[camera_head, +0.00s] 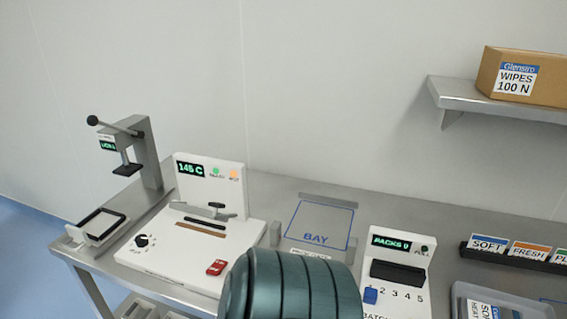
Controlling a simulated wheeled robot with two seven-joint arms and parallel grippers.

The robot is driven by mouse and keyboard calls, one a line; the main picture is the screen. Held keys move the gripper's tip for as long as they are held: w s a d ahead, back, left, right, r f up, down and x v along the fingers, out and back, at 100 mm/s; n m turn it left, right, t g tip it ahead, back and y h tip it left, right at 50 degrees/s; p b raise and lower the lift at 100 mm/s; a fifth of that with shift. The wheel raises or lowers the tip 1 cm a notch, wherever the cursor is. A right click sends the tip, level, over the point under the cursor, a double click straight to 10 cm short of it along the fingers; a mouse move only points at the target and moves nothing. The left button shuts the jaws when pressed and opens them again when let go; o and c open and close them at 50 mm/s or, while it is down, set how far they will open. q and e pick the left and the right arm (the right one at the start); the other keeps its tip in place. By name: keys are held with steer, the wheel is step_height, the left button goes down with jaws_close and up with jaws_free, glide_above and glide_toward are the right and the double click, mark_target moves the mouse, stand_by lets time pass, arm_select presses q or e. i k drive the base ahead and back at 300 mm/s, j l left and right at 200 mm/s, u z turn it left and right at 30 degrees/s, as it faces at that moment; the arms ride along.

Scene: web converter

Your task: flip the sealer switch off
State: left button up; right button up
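The sealer (205,250) is a white machine on the left part of the steel table. Its upright panel shows a green "145 C" display (190,169) with a green and an orange lamp beside it. The red sealer switch (216,268) is on the front right of its base. A black knob (143,241) is at the front left of the base. Neither of my grippers is in view. A dark teal ribbed part of mine fills the bottom centre, just right of the switch, and hides the table there.
A grey press with a lever (150,155) and a small tray (102,224) stand left of the sealer. A blue-outlined bay (320,222) lies behind it to the right. A white counter unit (398,250) stands farther right. A shelf (455,97) holds a cardboard box (548,78).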

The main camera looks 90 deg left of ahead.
mark_target(216, 268)
steer(key=u, duration=3.25)
